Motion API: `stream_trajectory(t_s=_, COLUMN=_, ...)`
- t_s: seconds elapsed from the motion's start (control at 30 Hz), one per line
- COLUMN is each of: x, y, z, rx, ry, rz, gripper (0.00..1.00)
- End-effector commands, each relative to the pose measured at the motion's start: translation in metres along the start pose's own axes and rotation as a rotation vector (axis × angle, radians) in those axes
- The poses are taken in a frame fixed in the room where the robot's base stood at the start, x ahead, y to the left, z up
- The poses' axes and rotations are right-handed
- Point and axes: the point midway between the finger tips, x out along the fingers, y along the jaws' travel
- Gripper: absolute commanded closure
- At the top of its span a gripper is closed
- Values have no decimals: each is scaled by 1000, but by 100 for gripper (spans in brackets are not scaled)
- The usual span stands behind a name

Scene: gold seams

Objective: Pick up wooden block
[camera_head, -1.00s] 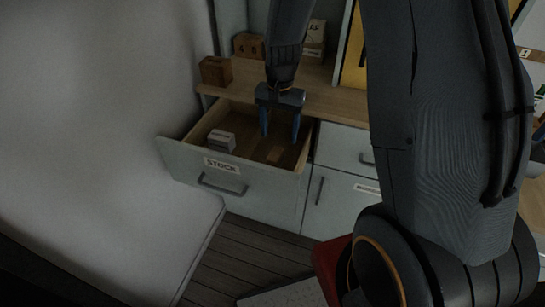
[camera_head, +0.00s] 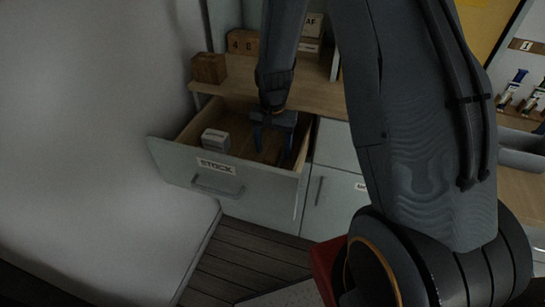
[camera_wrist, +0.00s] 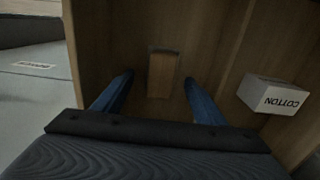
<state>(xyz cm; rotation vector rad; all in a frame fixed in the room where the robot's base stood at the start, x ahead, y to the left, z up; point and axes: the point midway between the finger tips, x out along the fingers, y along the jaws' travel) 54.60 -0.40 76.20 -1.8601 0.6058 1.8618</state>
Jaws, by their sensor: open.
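A small wooden block (camera_wrist: 162,74) lies on the floor of the open drawer (camera_head: 245,175) in the wrist view. It is close in colour to the drawer floor and hard to make out in the head view. My gripper (camera_head: 272,147) points down into the drawer with its two blue fingers apart. In the wrist view my gripper (camera_wrist: 159,80) is open and empty, with one finger on each side of the block in the picture. I cannot tell how far above the block the fingertips are.
A white box labelled COTTON (camera_wrist: 274,95) lies in the drawer; it also shows in the head view (camera_head: 215,140). The drawer walls stand close around the gripper. A brown wooden box (camera_head: 209,68) and a number block (camera_head: 243,41) stand on the counter (camera_head: 310,92) behind.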

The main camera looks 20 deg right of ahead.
Motion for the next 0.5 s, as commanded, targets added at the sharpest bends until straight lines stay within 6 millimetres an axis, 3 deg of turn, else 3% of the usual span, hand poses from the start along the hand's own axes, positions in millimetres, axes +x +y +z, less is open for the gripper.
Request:
stream_trajectory(t_s=0.2, x=23, y=-1, z=1, rx=-1, ry=0, rz=0, gripper=35)
stream_trajectory(t_s=0.5, x=26, y=-1, z=1, rx=-1, ry=1, rz=-1, gripper=35)
